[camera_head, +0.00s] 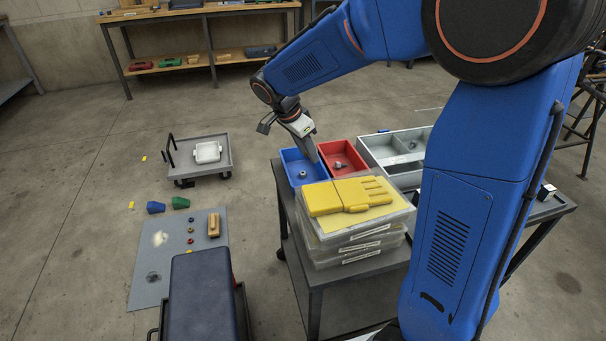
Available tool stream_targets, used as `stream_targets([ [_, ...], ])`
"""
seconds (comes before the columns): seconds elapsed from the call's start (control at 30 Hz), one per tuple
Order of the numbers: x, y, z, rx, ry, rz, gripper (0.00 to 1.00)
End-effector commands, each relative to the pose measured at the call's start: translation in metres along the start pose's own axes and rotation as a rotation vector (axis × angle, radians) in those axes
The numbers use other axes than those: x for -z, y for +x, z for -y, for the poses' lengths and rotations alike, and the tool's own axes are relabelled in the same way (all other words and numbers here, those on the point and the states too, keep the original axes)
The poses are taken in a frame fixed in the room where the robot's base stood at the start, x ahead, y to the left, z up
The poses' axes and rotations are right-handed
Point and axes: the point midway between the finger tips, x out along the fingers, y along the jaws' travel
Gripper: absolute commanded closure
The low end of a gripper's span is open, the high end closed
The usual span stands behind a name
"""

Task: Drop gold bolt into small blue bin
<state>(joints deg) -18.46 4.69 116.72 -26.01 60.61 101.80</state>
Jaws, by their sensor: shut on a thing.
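The small blue bin (291,155) stands on the grey cart, left of a red bin. A small dark grey, ring-like part (303,174) lies on its floor. My gripper (312,154) points down over the right side of the blue bin, close to the wall shared with the red bin. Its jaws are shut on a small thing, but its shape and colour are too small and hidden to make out. I cannot pick out the gold bolt for certain in this view.
The red bin (346,149) holds a grey part. A grey divided tray (372,154) stands to its right. Clear cases (336,251) with a yellow glove (348,196) on top stand in front. A low trolley (229,160) and a grey mat (146,293) are on the floor at left.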

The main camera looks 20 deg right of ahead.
Motion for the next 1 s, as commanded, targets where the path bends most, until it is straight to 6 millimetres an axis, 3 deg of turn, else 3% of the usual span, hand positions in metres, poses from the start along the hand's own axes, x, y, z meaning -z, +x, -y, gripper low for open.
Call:
stream_targets([
  [0.23, -0.007, 0.017, 0.000, -0.001, 0.000, -0.001, 0.87],
  [0.6, -0.008, 0.019, 0.000, 0.000, 0.000, -0.001, 0.87],
  [0.63, -0.008, 0.019, 0.000, 0.000, 0.000, -0.001, 0.61],
  [0.7, -0.008, 0.019, 0.000, 0.000, 0.000, 0.000, 0.44],
  [1.0, -0.008, 0.019, 0.000, 0.000, 0.000, 0.000, 0.44],
])
